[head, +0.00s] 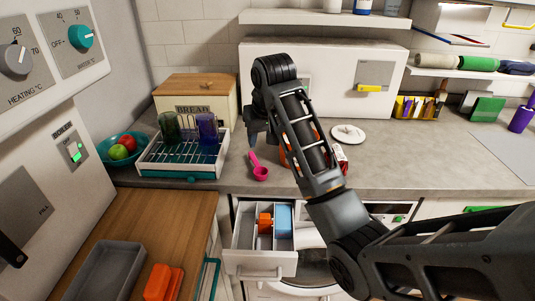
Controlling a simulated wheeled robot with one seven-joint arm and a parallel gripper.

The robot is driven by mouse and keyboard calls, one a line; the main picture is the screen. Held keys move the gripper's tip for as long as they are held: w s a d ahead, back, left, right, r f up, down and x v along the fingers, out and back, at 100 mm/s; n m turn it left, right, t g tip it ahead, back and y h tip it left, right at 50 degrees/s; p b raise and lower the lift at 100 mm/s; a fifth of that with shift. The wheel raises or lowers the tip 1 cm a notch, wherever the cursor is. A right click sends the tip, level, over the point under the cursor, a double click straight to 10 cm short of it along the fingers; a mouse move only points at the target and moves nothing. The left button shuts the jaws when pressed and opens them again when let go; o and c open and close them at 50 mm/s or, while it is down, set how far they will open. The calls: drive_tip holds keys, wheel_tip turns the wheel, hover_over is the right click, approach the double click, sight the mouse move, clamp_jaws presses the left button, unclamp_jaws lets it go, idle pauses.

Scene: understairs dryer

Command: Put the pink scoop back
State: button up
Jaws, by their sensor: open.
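The pink scoop (259,171) lies on the grey countertop (215,186), right of the dish rack, with its round bowl toward the front edge and its handle pointing back. My gripper (262,138) points down just behind and above the scoop's handle. Its jaws are open and empty, and it looks apart from the scoop. An orange-red container (287,158) stands right of the scoop, mostly hidden behind my arm. A white round lid (348,133) lies on the counter to its right.
An open drawer (262,272) below the counter holds an orange item (265,222) and a blue item (284,220). A dish rack (180,172) with two tumblers, a fruit bowl (115,162) and a bread box (199,90) stand left. A red-and-white packet (342,158) is beside my arm.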

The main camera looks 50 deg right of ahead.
drive_tip(key=s+a+f+n+t, duration=0.1)
drive_tip(key=s+a+f+t, duration=0.3)
drive_tip(key=a+f, duration=0.7)
drive_tip(key=s+a+f+n, duration=0.1)
drive_tip(key=s+a+f, duration=0.55)
drive_tip(key=s, duration=0.45)
drive_tip(key=s+a+r+n+t+y, duration=0.1)
drive_tip(key=s+a+r+t, duration=0.15)
drive_tip(key=s, duration=0.45)
drive_tip(key=s+a+r+n+t, duration=0.15)
drive_tip(key=s+a, duration=0.25)
drive_tip(key=s, duration=0.4)
drive_tip(key=s+a+r+n+t+y, duration=0.1)
drive_tip(key=s+r+t, duration=0.2)
drive_tip(key=s+r, duration=0.8)
drive_tip(key=shift+s+r, duration=0.25)
drive_tip(key=shift+r, duration=0.05)
drive_tip(key=shift+n, duration=0.25)
drive_tip(key=shift+c, duration=0.2)
